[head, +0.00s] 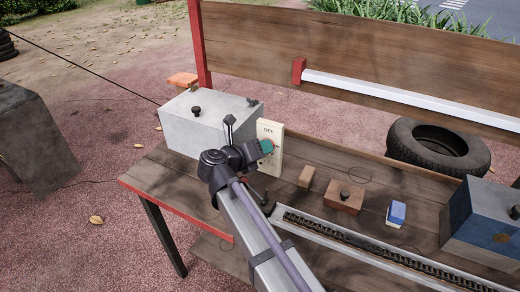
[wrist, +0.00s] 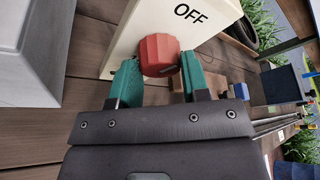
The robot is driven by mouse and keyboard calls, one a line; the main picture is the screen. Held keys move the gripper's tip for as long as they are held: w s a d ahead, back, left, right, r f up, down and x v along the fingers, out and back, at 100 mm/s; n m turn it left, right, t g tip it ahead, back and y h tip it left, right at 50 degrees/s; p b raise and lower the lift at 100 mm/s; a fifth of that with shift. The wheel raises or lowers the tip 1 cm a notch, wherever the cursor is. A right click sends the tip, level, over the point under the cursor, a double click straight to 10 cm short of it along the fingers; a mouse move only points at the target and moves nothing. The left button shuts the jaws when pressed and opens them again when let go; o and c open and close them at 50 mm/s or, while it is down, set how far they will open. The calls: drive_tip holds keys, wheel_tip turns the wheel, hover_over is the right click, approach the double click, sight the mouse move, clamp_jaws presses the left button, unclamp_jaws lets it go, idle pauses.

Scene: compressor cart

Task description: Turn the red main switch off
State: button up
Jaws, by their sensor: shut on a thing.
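The red main switch (wrist: 159,54) is a faceted knob on a cream upright panel (wrist: 121,40) with the word OFF printed above it. In the wrist view my gripper (wrist: 158,68) has its green fingers on either side of the knob, shut on it. I cannot tell from the knob's face which way it is turned. In the head view the panel (head: 275,160) stands on the wooden bench, and my gripper (head: 264,147) reaches its front from the left. My gripper hides most of the knob there.
A grey metal box (head: 205,125) stands left of the panel on the bench (head: 150,176). To the right are a small wooden block (head: 306,176), a brown box with a dark knob (head: 344,196), a blue-and-white block (head: 396,213) and a dark box (head: 485,225). A tyre (head: 400,148) lies behind.

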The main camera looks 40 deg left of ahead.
drive_tip(key=shift+f+n+t+h+b, duration=0.1)
drive_tip(key=shift+n+t+h+b, duration=0.2)
drive_tip(key=shift+n+h+b, duration=0.55)
drive_tip(key=o, duration=0.9)
drive_tip(key=shift+n+y, duration=0.25)
drive_tip(key=shift+s+p, duration=0.1)
drive_tip(key=shift+p, duration=0.2)
drive_tip(key=p+v, duration=0.2)
drive_tip(key=v, duration=0.8)
drive_tip(key=shift+s, duration=0.4)
